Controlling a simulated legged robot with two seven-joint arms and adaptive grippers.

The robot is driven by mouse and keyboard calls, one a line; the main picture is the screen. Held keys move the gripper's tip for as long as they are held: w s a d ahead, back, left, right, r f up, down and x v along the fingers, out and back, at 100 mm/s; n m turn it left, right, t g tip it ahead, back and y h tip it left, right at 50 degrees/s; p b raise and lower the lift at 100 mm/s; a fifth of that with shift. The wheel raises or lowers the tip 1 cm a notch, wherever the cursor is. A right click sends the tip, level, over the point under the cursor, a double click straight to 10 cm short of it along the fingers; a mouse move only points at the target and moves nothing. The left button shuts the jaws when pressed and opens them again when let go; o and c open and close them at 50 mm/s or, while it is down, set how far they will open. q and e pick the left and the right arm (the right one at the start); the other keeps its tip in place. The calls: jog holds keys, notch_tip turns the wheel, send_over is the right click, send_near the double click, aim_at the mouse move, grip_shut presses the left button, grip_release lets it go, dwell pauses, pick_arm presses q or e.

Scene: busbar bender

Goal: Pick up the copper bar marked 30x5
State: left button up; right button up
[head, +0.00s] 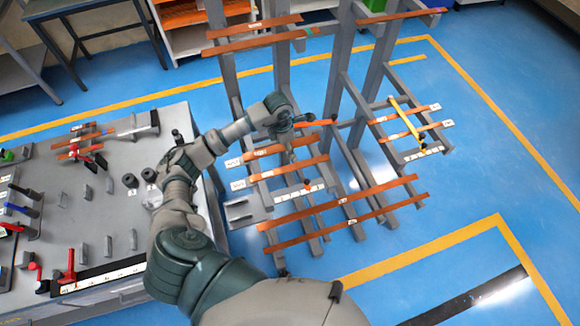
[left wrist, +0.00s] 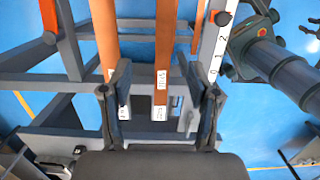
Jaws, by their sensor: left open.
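Several orange-copper bars lie on the grey rack; the label text is too small to read, so I cannot tell which is marked 30x5. In the head view, my left gripper (head: 289,142) hangs over the rack's left side, near two bars with white end labels, an upper bar (head: 272,150) and a lower bar (head: 300,166). In the left wrist view, my left gripper (left wrist: 160,92) is open, its fingers on either side of a middle bar (left wrist: 166,35) carrying two white labels. Another bar (left wrist: 105,30) runs by the left finger. No grip shows.
A white ruler strip (left wrist: 219,45) is close right of the fingers. Tall grey rack posts (head: 283,55) stand behind. Longer bars (head: 345,202) lie at the front of the rack. A grey workbench (head: 110,215) with tools is at left. Blue floor is open at right.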

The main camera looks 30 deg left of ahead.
pick_arm(q)
send_over(290, 167)
notch_tip(290, 167, down, 6)
jog(key=shift+a+r+p, duration=0.1)
jog(key=shift+a+p, duration=0.05)
jog(key=shift+p, duration=0.15)
jog(key=f+p, duration=0.1)
jog(key=f, duration=0.4)
jog(key=shift+s, duration=0.2)
jog(key=shift+f, duration=0.3)
jog(key=shift+w+r, duration=0.1)
grip_shut()
